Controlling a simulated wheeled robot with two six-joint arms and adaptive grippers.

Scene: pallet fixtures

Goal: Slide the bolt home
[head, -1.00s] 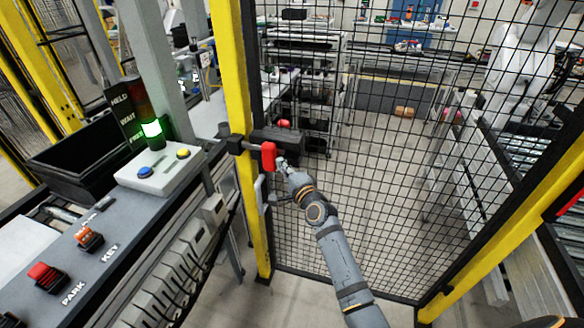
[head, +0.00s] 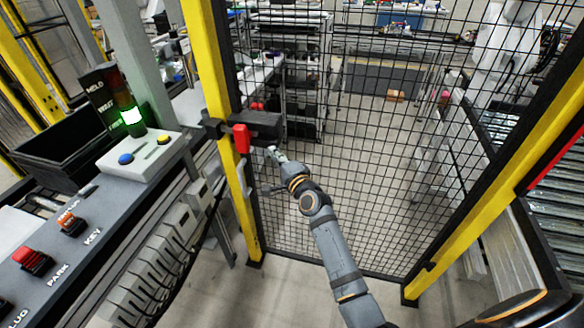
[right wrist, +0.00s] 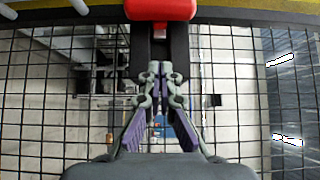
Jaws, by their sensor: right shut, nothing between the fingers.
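The bolt's red handle (head: 241,139) hangs at the front of a black latch housing (head: 262,122) on the mesh gate, close beside the yellow post. In the right wrist view the red handle (right wrist: 160,9) is at the top centre, with a dark bar below it. My right gripper (head: 272,152) is right of the handle, apart from it. In the right wrist view its fingers (right wrist: 160,70) are closed together, empty, and pointing toward the handle with a gap between. How far the bolt reaches into the post side is hard to tell. My left gripper is not in view.
A yellow post (head: 218,100) stands left of the latch. The black mesh gate (head: 350,190) fills the middle. A control panel (head: 60,240) with buttons and a lit green stack lamp (head: 132,117) stand at left. Clear floor shows in front of the gate.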

